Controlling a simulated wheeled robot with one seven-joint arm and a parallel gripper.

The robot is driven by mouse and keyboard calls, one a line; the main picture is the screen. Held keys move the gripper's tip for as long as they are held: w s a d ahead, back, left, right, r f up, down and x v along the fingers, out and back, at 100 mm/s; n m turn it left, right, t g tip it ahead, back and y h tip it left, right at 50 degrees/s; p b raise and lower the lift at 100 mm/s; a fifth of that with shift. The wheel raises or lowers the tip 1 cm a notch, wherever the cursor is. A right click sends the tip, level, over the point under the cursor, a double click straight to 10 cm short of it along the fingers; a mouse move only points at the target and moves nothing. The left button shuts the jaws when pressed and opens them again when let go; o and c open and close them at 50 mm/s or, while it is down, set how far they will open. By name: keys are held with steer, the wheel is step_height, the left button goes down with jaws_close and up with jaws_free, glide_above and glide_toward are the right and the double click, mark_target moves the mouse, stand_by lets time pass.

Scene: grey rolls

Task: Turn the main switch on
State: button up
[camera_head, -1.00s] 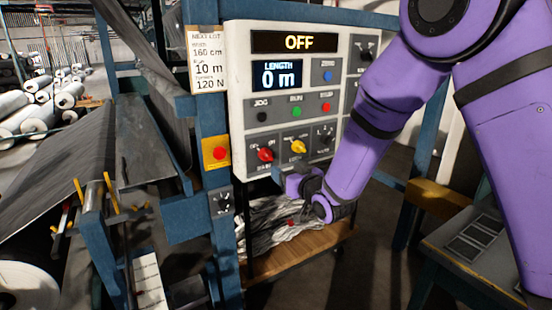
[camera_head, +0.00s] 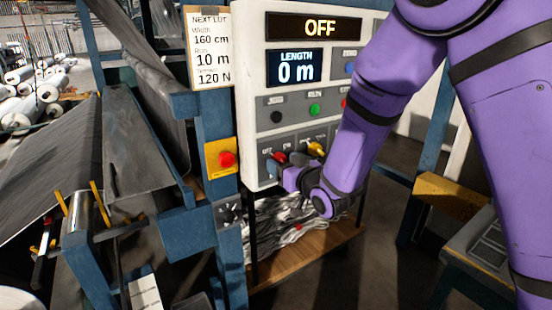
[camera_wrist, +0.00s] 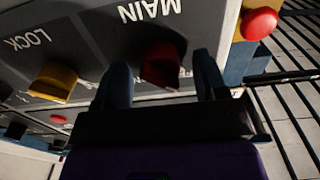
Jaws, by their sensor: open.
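The panel's upper display (camera_head: 314,27) reads OFF, and the length display (camera_head: 295,68) reads 0 m.
A yellow lock knob (camera_wrist: 54,82) is left of the main switch in the wrist view. A red push button on a yellow box (camera_head: 222,158) is left of the panel. Blue frame posts and a grey fabric sheet (camera_head: 140,155) stand at the left.

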steer(key=shift+w+a, duration=0.1)
steer(key=c, duration=0.9)
